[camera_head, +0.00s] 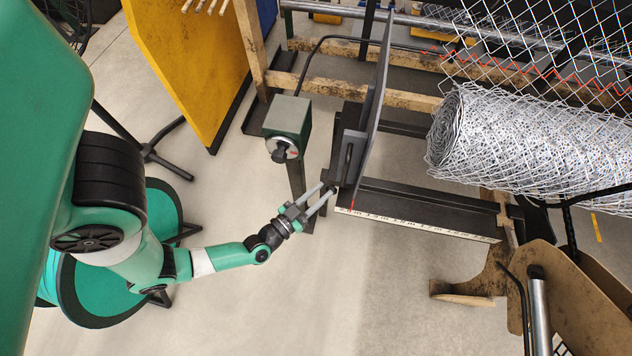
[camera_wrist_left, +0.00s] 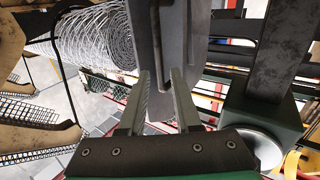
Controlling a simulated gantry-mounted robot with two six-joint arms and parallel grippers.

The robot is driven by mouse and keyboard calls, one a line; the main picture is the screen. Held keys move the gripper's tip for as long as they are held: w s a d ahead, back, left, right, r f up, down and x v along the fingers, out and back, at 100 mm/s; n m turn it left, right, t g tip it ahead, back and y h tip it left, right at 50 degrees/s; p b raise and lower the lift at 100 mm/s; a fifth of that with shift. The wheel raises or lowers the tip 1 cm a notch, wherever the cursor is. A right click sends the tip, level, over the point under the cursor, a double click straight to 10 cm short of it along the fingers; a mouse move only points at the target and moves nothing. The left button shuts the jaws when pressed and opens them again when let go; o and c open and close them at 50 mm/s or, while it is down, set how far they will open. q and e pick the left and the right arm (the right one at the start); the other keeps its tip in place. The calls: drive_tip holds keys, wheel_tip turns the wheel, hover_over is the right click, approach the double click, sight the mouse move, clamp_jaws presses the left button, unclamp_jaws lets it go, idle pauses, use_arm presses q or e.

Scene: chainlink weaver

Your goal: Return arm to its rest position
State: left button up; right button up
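My left arm (camera_head: 210,259) reaches from the left across the floor in the head view. Its gripper (camera_head: 322,195) is at the lower edge of a dark upright plate (camera_head: 372,110) on the weaving machine. The two grey fingers stand apart, and they also show in the left wrist view (camera_wrist_left: 160,78). The grey plate (camera_wrist_left: 183,40) lies just ahead of the fingertips there. I see nothing clamped between the fingers. I cannot tell whether a finger touches the plate. My right gripper is not in view.
A green box with a round knob (camera_head: 287,128) stands on a post close to the left gripper. A roll of chainlink mesh (camera_head: 530,150) lies to the right. A ruler strip (camera_head: 415,225) edges the machine. A yellow panel (camera_head: 192,62) stands behind; floor is clear below.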

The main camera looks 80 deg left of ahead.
use_arm(q)
drive_tip(key=shift+v, duration=0.85)
drive_tip(key=w+d+r+m+t+h+p, duration=0.1)
drive_tip(key=w+d+r+t+h+p, duration=0.2)
drive_tip(key=w+r, duration=0.8)
drive_tip(key=w+d+r+m+t+h+p, duration=0.1)
drive_tip(key=w+d+r+m+t+h, duration=0.2)
drive_tip(key=w+r, duration=0.75)
drive_tip(key=w+d+r+m+t+h+p, duration=0.1)
drive_tip(key=d+r+t+h, duration=0.15)
drive_tip(key=r, duration=0.85)
drive_tip(key=w+d+r+m+t+h+p, duration=0.15)
drive_tip(key=d+r, duration=0.25)
drive_tip(key=r, duration=0.8)
drive_tip(key=s+d+r+t+h+p, duration=0.1)
drive_tip(key=s+r, duration=0.2)
drive_tip(key=r, duration=0.8)
drive_tip(key=s+d+r+m+t+p, duration=0.15)
drive_tip(key=s+r, duration=0.25)
drive_tip(key=r, duration=0.7)
drive_tip(key=s+r+h+p, duration=0.1)
drive_tip(key=s+r+p, duration=0.15)
drive_tip(key=r, duration=0.85)
wheel_tip(320, 180, up, 37)
drive_tip(key=p, duration=3.6)
drive_tip(key=shift+y+p, duration=0.4)
